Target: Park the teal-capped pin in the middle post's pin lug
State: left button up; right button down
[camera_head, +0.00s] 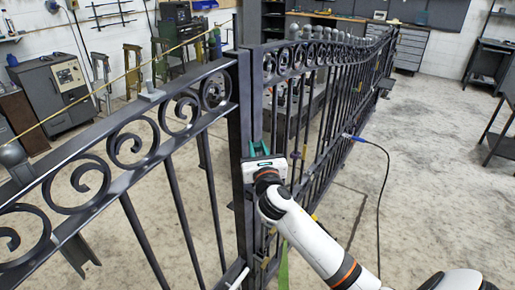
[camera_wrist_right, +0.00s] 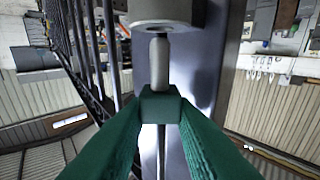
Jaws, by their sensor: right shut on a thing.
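My right gripper (camera_head: 259,149) is at the middle post (camera_head: 243,110) in the head view, its teal fingers against the post's right side. In the right wrist view its green fingers (camera_wrist_right: 160,112) are shut on the teal cap (camera_wrist_right: 160,100) of the pin. The pin's pale grey shank (camera_wrist_right: 160,65) runs up the picture from the cap towards a round grey fitting (camera_wrist_right: 165,12), which looks like the pin lug. The shank's narrow dark end meets the fitting's face; I cannot tell how far it goes in. My left gripper is not in view.
A scroll-topped gate leaf (camera_head: 130,150) runs to the left of the post, and another (camera_head: 320,90) runs away to the right. A blue-ended cable (camera_head: 380,160) hangs near the right leaf. The floor (camera_head: 430,140) to the right is mostly open.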

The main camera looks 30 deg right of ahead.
jog(key=shift+f+b, duration=0.65)
jog(key=shift+f, duration=0.6)
dwell(0.4)
jog(key=c, duration=1.1)
grip_release()
jog(key=shift+b+v, duration=1.2)
jog(key=shift+v, duration=4.85)
